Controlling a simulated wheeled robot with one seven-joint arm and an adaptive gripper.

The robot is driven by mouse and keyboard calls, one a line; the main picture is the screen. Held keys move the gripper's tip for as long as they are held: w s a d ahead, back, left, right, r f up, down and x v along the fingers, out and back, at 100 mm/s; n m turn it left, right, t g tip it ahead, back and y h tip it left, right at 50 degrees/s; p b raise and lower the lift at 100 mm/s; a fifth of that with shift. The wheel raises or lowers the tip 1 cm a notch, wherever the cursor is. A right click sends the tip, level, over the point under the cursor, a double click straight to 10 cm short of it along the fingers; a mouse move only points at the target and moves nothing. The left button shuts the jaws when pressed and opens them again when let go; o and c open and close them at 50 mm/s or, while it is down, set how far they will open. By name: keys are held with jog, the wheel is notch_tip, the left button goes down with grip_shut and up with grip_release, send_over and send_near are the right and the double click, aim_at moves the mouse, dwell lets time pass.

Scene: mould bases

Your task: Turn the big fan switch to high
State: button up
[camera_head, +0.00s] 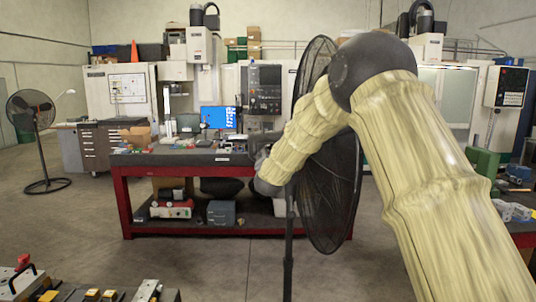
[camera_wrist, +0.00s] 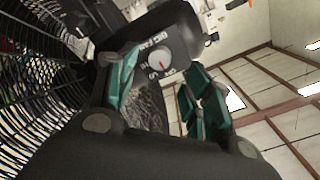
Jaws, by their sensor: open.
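The big black fan (camera_head: 338,190) stands close in front of me in the head view, its round grille edge-on and partly hidden by my arm. In the wrist view its dark motor housing (camera_wrist: 168,32) carries a round pale knob (camera_wrist: 157,62) with a red mark and white lettering around it. The lettering is too small and tilted to read surely. My gripper (camera_wrist: 158,88) has its teal fingers apart, one on each side of the knob in the picture. The fingers look empty, and I cannot tell whether they touch the knob. In the head view my gripper is not clearly visible.
The fan's wire grille (camera_wrist: 40,100) fills the wrist view's left side. A red workbench (camera_head: 180,160) with tools and a monitor stands behind the fan. Another black fan (camera_head: 32,110) stands far left. Open floor (camera_head: 190,262) lies before the bench.

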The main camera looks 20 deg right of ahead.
jog(key=shift+p+x, duration=0.9)
jog(key=shift+x, duration=1.65)
jog(key=c, duration=1)
